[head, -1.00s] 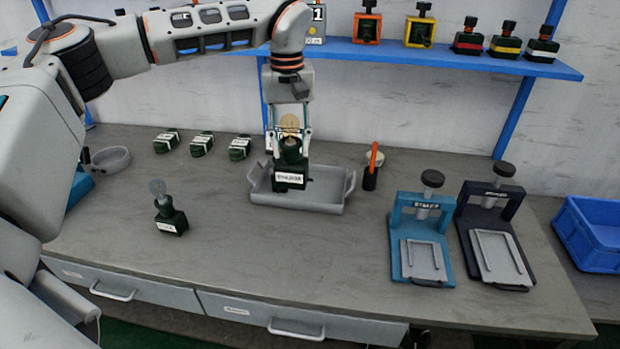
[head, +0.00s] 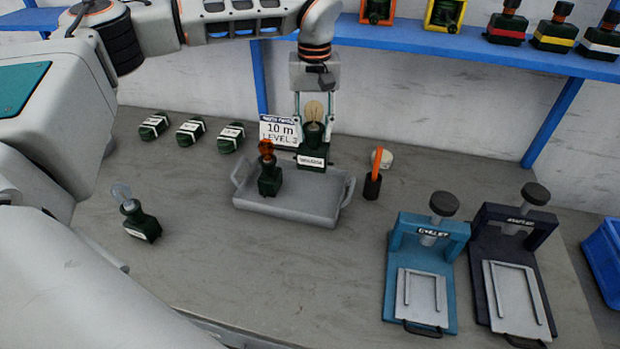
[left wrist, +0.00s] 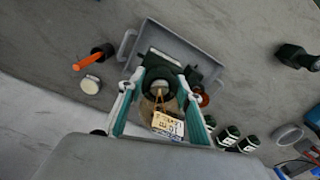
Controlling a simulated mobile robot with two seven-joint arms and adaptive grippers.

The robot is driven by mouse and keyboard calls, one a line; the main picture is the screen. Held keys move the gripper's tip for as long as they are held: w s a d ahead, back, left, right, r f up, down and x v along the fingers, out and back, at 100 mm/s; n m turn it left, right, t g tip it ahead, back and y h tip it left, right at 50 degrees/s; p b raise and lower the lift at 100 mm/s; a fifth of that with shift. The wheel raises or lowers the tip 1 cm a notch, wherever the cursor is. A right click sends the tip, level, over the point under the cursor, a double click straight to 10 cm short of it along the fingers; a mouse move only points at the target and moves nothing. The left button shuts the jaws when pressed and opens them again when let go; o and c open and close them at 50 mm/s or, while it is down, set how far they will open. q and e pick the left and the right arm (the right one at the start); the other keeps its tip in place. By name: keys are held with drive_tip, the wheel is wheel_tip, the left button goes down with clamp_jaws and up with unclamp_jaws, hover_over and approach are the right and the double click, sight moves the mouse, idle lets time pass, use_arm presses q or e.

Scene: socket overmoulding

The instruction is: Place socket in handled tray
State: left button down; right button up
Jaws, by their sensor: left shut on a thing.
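The left wrist view shows the held socket (left wrist: 160,74) between the fingers (left wrist: 160,118), over the tray (left wrist: 185,42). A second dark green socket (head: 269,182) with an orange-red top stands in the tray's left part. My right gripper is not in view.
Three small green blocks (head: 190,131) lie at back left. Blue (head: 425,255) and dark (head: 515,250) presses stand further right.

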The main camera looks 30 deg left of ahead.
sight(313, 147)
use_arm(q)
wheel_tip(313, 147, down, 15)
idle(0.5)
drive_tip(key=shift+w, duration=0.1)
drive_tip(key=c, duration=1.4)
unclamp_jaws()
wheel_tip(313, 147, up, 12)
drive_tip(key=shift+r, duration=0.1)
